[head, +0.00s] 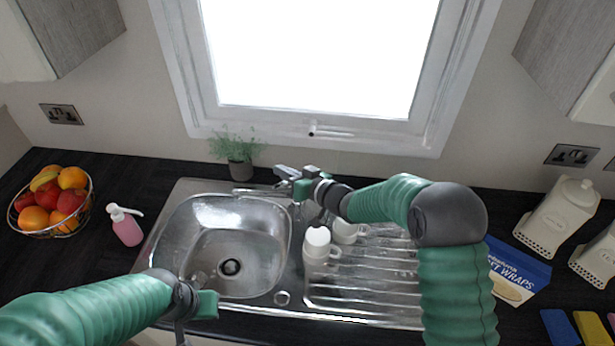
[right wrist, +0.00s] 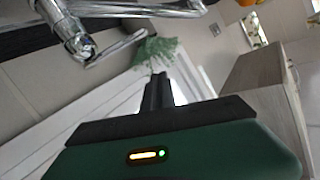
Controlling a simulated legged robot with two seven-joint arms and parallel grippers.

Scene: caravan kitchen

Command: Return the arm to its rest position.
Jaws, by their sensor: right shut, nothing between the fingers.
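My right arm reaches over the drainer toward the tap side of the sink. Its gripper (head: 287,174) hangs near the back rim of the sink, by the window. In the right wrist view the two dark fingers (right wrist: 158,92) are together with nothing between them. The chrome tap (right wrist: 80,35) shows close by at upper left there. My left gripper (head: 193,312) is at the front edge of the sink, pointing down. Its fingers are mostly hidden, so I cannot tell if they are open.
White cups (head: 317,242) stand on the drainer (head: 365,290), beside the metal sink (head: 215,247). A potted plant (head: 239,168) is behind the sink. A pink soap bottle (head: 126,228) and fruit basket (head: 52,231) are at left.

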